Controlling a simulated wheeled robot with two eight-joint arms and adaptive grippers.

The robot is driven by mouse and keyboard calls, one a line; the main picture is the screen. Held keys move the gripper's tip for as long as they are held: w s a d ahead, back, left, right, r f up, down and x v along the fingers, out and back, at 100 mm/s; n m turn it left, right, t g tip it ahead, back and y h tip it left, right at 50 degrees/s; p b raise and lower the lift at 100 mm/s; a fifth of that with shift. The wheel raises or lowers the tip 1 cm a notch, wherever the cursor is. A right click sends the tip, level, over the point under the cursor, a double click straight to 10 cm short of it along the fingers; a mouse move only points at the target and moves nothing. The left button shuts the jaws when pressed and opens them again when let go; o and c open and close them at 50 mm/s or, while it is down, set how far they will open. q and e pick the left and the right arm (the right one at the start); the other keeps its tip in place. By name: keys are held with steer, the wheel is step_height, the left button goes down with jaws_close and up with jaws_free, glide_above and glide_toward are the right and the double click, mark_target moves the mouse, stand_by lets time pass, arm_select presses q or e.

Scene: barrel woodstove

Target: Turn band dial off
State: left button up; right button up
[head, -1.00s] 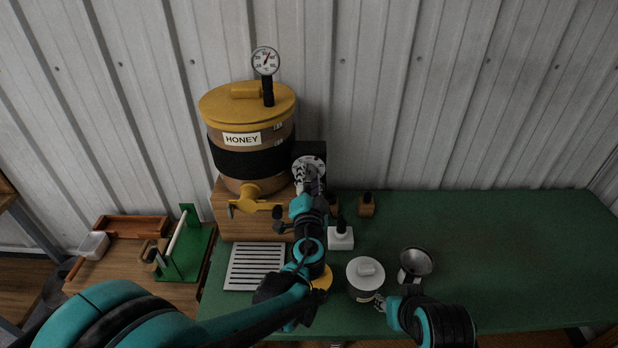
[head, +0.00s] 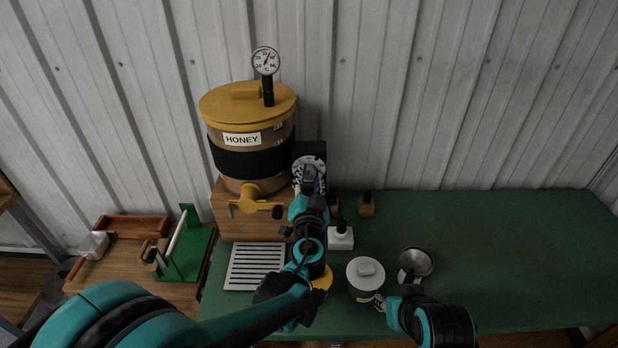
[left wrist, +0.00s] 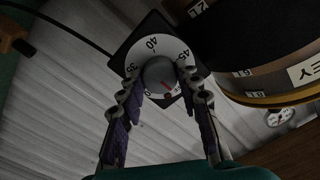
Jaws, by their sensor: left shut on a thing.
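The band dial (head: 309,163) is a round white scale on a dark square box beside the honey tank. In the left wrist view the dial face (left wrist: 176,49) shows numbers such as 35, 40 and 45 around a grey knob (left wrist: 159,74) with a small red mark. My left gripper (head: 311,183) is at the dial, its two fingers on either side of the knob and shut on it. In the left wrist view the left gripper (left wrist: 160,88) hides part of the lower scale. My right gripper (head: 383,303) is low by a white-lidded jar (head: 365,271); its finger opening is unclear.
The honey tank (head: 223,154) with a dark band (head: 251,160) and yellow tap (head: 250,205) stands on a wooden block left of the dial. The green table's right side is clear.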

arm_select(q)
steer(key=o, duration=1.1)
steer(key=shift+o, duration=0.2)
steer(key=s, duration=1.2)
